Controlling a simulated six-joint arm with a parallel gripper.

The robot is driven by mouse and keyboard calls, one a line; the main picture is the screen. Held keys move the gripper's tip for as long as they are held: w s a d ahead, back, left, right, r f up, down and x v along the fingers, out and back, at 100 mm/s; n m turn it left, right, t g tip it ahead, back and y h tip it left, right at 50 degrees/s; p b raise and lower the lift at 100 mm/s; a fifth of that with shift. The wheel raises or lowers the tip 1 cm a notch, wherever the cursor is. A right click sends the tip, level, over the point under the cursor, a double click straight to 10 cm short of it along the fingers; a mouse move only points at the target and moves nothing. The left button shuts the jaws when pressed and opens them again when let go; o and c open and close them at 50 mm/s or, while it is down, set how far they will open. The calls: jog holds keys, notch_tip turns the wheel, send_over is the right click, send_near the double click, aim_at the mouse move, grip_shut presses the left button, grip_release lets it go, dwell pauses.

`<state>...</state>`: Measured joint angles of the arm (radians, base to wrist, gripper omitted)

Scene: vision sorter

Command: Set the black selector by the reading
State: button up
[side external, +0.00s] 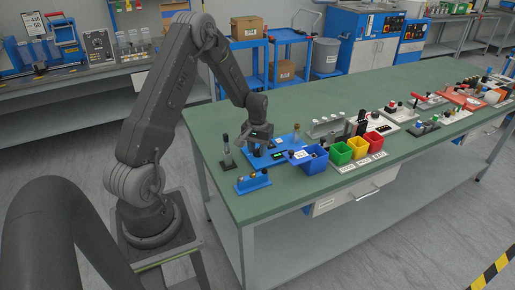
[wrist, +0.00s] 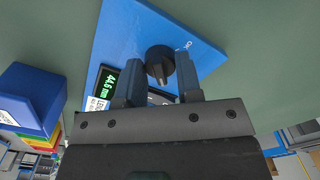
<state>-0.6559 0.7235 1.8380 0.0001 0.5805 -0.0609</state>
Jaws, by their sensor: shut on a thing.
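The black selector (wrist: 160,57) is a dark round knob with a raised grip on a blue panel (wrist: 127,28). In the wrist view my gripper (wrist: 160,68) has one finger on each side of the knob and is shut on it. The panel's display (wrist: 107,80) shows green digits that look like 44.6 mm, seen sideways, with a white label beside it, partly hidden by a finger. In the side view my gripper (side external: 256,140) is low over the blue panel (side external: 261,162), and the selector is hidden beneath it.
A blue bin (side external: 309,160) stands close right of the panel, beside green, yellow and red bins. A small blue block with knobs (side external: 252,182) lies in front. The table (side external: 215,125) is clear behind the panel.

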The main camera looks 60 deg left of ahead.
aim_at(258, 149)
jog(key=shift+m, duration=1.1)
jog(key=o, duration=0.9)
jog(key=shift+o, duration=0.2)
jog(key=shift+r, duration=0.1)
notch_tip(258, 149, up, 14)
jog(key=shift+f, duration=0.2)
